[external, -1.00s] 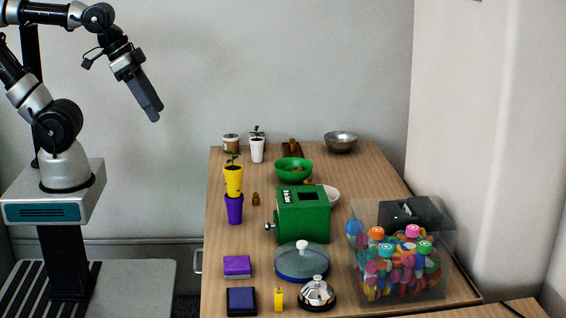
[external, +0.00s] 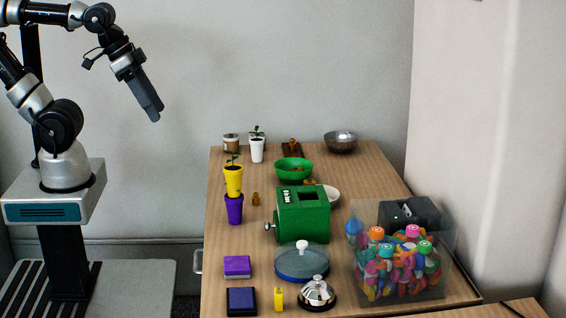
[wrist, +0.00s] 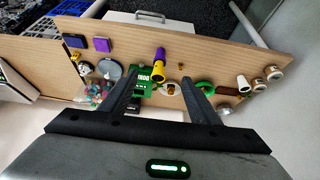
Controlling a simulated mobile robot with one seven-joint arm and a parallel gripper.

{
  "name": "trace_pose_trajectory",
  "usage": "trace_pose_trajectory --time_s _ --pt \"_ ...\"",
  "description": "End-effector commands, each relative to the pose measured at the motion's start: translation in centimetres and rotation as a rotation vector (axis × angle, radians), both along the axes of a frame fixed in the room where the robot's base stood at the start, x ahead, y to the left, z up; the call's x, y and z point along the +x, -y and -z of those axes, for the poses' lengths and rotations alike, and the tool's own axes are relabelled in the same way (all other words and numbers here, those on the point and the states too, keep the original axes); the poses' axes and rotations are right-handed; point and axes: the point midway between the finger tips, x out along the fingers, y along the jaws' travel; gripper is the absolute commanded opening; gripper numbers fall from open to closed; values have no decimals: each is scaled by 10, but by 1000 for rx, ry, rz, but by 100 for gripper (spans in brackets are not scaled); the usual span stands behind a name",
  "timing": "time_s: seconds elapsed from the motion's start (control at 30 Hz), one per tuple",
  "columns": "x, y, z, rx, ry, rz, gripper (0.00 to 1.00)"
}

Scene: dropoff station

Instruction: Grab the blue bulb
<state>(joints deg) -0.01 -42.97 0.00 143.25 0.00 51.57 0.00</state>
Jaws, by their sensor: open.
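The clear bin (external: 448,275) at the right front of the table holds many coloured pieces. A rounded blue piece (external: 354,229) shows at the bin's upper left edge; it may be the blue bulb, but it is too small to tell. My gripper (external: 155,112) hangs high at the left, well away from the table and bin, empty. In the wrist view my gripper (wrist: 163,69) has its two fingers spread apart with nothing held. The coloured pieces (wrist: 96,90) also show there, left of the fingers; I cannot single out a blue bulb among them.
A green box (external: 303,218) stands mid-table, left of the bin. A blue-rimmed dome (external: 301,265) and silver bell (external: 317,292) stand in front. A green bowl (external: 294,170) sits behind.

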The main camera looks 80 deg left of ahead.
Motion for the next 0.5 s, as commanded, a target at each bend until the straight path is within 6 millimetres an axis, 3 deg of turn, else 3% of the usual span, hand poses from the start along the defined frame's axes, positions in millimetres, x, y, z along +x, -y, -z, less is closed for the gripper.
trace_pose_trajectory --time_s 0.27,0.37,0.5 --pt "7 1 -5 4 -3 3 56" --pt "31 4 -17 14 -13 12 56" --pt "93 16 -36 35 -32 39 56"
